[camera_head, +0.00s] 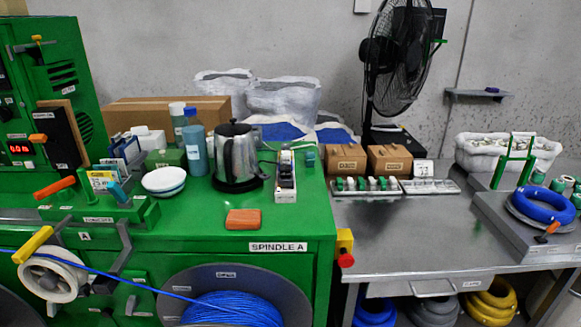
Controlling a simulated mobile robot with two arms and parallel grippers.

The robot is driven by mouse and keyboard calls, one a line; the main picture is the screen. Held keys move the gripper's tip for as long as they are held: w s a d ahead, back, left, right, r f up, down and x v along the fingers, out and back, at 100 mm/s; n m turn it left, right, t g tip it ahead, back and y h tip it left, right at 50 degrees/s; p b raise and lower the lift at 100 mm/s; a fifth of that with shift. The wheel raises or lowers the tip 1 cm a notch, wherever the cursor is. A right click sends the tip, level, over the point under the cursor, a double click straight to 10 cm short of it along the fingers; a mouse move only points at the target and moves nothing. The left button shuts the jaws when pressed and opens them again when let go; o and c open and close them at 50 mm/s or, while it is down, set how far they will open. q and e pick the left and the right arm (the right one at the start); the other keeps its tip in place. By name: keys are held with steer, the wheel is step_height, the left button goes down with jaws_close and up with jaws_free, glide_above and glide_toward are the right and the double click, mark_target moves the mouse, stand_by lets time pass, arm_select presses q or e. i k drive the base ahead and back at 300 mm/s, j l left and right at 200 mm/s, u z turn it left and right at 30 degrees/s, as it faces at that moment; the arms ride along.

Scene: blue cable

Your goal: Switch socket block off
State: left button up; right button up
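The socket block (286,194) is a narrow white strip on the green machine top, right of the kettle, its long side running toward the back. Dark parts, perhaps plugs or sockets, sit along its upper face. Its switch is too small to make out, so I cannot tell whether it is on or off. Neither of my grippers shows in the head view.
A steel and black kettle (238,158) stands close to the block's left. An orange block (243,219) lies in front of it, near the green top's front edge. A grey metal table (400,233) with cardboard boxes (390,160) adjoins at right.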

mark_target(281, 184)
steer(key=k+j+z, duration=0.25)
steer(key=k+j, duration=0.25)
steer(key=j, duration=0.25)
steer(key=k+j+z, duration=0.25)
steer(key=k+j, duration=0.3)
steer(key=j, duration=0.15)
steer(key=i+l+u, duration=0.35)
steer(key=i, duration=0.25)
steer(key=i+l+u, duration=0.3)
steer(key=i+l, duration=0.25)
steer(key=l, duration=0.2)
steer(key=i+l+u, duration=0.35)
steer(key=l, duration=0.4)
steer(key=i, duration=0.1)
